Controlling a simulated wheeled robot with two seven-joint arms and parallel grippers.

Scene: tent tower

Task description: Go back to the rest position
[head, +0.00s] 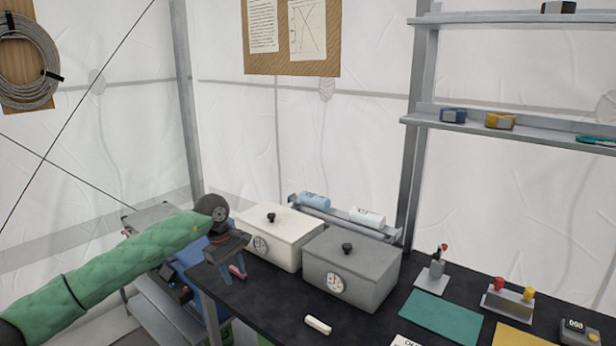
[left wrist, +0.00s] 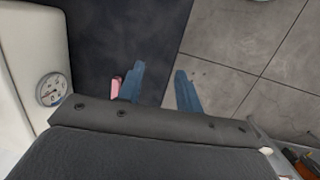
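My left arm, in a green quilted sleeve, comes in from the left in the head view. Its gripper (head: 226,268) points down over the near left edge of the black table (head: 268,305), beside the white box. In the left wrist view the two blue-grey fingers of the left gripper (left wrist: 160,70) stand apart with nothing between them. A pink stick (left wrist: 115,87) shows just beside the left finger and also in the head view (head: 238,272). Whether the finger touches it I cannot tell. My right gripper is not in view.
A white box (head: 285,242) and a grey box (head: 375,275), both with dials and knobbed lids, stand on the table. A white stick (head: 317,325) lies in front. A green mat (head: 440,317) and small devices are at right. Tiled floor (left wrist: 245,45) shows beyond the table edge.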

